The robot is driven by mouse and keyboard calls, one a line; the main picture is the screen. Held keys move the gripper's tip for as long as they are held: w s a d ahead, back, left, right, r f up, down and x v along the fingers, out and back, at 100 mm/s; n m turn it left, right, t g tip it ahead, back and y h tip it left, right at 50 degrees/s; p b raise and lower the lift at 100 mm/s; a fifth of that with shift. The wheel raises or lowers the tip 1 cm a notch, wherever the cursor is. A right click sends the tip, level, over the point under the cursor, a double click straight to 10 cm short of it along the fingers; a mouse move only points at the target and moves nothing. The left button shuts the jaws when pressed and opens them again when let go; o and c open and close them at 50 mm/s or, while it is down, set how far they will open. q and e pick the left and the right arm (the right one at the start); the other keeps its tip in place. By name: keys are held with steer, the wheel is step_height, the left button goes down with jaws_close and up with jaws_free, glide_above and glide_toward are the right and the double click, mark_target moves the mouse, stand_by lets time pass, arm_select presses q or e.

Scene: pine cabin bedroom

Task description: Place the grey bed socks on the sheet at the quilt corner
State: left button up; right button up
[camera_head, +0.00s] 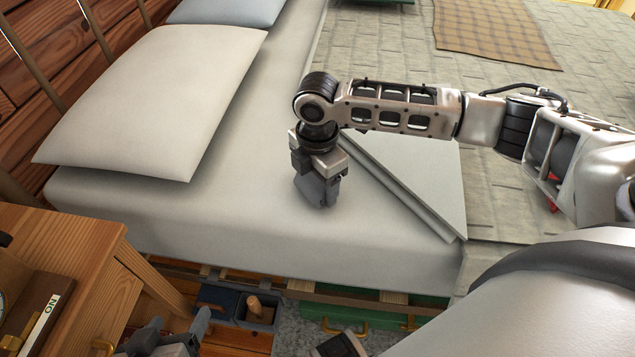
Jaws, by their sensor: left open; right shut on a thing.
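My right gripper (318,196) points down, low over the white sheet (240,190), just left of the quilt's turned-back corner (415,180). It is shut on a grey thing, which I take to be the grey bed socks; their outline is hard to tell from the grey fingers. I cannot tell whether they touch the sheet. No other socks show. The quilt (520,190) covers the right of the bed, its pale folded corner making a triangle. My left gripper (177,335) is open at the bottom edge, beside the nightstand, with nothing visible between its fingers.
A white pillow (160,95) and a blue one (228,10) lie at the head. A wooden nightstand (65,245) stands front left. Under the bed are a blue box (215,300) and a green case (350,310). The sheet between pillow and fold is clear.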

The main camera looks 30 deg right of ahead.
steer(key=shift+f, duration=0.1)
steer(key=o, duration=0.9)
steer(key=shift+o, duration=0.2)
